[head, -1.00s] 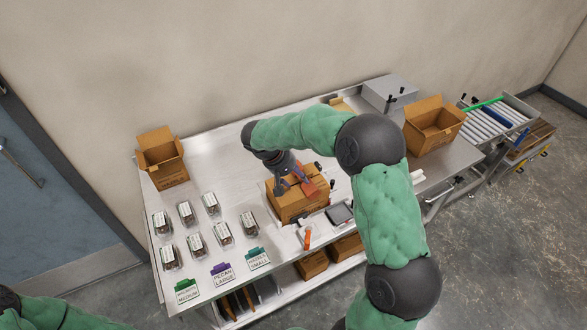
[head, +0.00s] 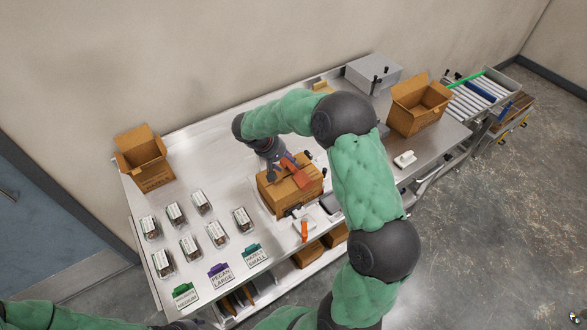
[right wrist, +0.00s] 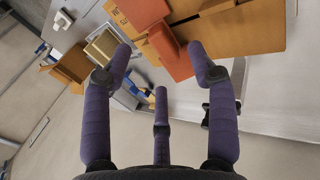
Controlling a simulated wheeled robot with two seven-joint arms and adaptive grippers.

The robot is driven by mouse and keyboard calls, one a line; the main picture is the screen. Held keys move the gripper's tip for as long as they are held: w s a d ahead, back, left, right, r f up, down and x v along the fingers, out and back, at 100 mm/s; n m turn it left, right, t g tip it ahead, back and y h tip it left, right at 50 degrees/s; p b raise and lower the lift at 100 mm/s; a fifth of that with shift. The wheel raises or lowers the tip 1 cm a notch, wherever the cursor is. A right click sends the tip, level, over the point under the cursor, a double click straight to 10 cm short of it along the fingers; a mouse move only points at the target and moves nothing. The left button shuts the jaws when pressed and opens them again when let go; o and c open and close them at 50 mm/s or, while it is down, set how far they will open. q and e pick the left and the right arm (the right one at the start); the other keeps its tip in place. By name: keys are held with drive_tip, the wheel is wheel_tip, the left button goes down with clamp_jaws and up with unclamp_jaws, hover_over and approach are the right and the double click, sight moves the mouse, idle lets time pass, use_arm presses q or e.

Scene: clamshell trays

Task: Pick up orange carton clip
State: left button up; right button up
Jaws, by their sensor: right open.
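The orange carton clip (head: 300,177) sits at the top of the closed brown carton (head: 282,197), on the side toward the right. My right gripper (head: 283,166) is at the carton's top, beside the clip. In the right wrist view the clip (right wrist: 170,54) shows between the spread purple fingers of the right gripper (right wrist: 160,55), with a gap to the left finger and the right finger close by. Whether any finger touches it I cannot tell.
Several clear clamshell trays (head: 190,245) stand left of the carton. Open cartons stand at the back left (head: 147,158) and right (head: 420,106). A small orange object (head: 304,231) is near the front edge. My right arm covers part of the table's right half.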

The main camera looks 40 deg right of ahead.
sight(291, 164)
drive_tip(key=x, duration=0.4)
drive_tip(key=shift+w+d+f, duration=0.15)
drive_tip(key=shift+d+f, duration=0.05)
drive_tip(key=shift+f, duration=0.05)
clamp_jaws()
drive_tip(key=shift+r, duration=0.15)
